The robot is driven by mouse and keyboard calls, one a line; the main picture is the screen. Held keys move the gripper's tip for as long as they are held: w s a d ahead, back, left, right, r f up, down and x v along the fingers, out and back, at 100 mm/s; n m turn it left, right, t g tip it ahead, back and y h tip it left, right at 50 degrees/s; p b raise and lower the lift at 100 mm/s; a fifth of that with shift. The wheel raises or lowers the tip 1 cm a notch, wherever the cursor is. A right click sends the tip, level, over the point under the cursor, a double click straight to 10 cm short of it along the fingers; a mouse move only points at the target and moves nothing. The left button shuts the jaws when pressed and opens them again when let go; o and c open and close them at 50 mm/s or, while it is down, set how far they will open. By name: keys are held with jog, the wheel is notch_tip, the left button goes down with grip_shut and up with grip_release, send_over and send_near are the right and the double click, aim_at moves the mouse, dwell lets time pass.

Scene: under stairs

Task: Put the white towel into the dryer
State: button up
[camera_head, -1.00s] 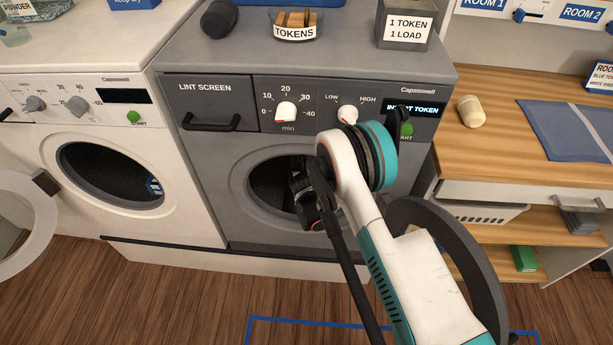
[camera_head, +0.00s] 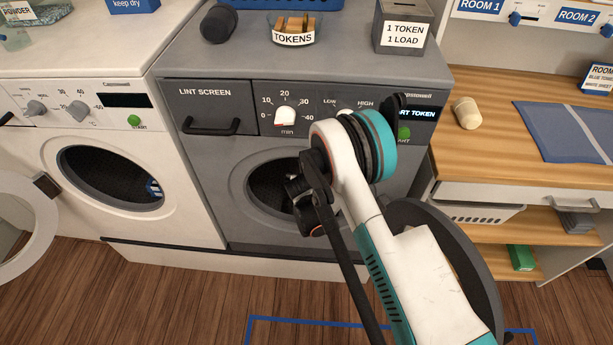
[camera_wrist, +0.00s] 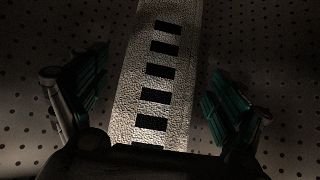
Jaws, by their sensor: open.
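The grey dryer (camera_head: 205,92) stands in the middle of the head view, with a dark round opening (camera_head: 268,186) in its front. Its dark ring-shaped door (camera_head: 470,240) appears swung open to the right, partly behind my arm. My arm reaches down in front of the opening, and my fingers cannot be made out there. In the wrist view my gripper (camera_wrist: 157,85) is open, its two teal-padded fingers spread before a perforated metal drum wall (camera_wrist: 265,50).
A white washer (camera_head: 150,215) stands left, its round door (camera_head: 25,225) open. A tokens tray (camera_head: 293,38), a dark cylinder (camera_head: 218,22) and a token box (camera_head: 402,35) sit on the dryer. A wooden counter (camera_head: 485,150) with a blue cloth (camera_head: 565,130) is at right.

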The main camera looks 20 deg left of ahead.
jog(key=v, duration=0.8)
jog(key=shift+d, duration=0.1)
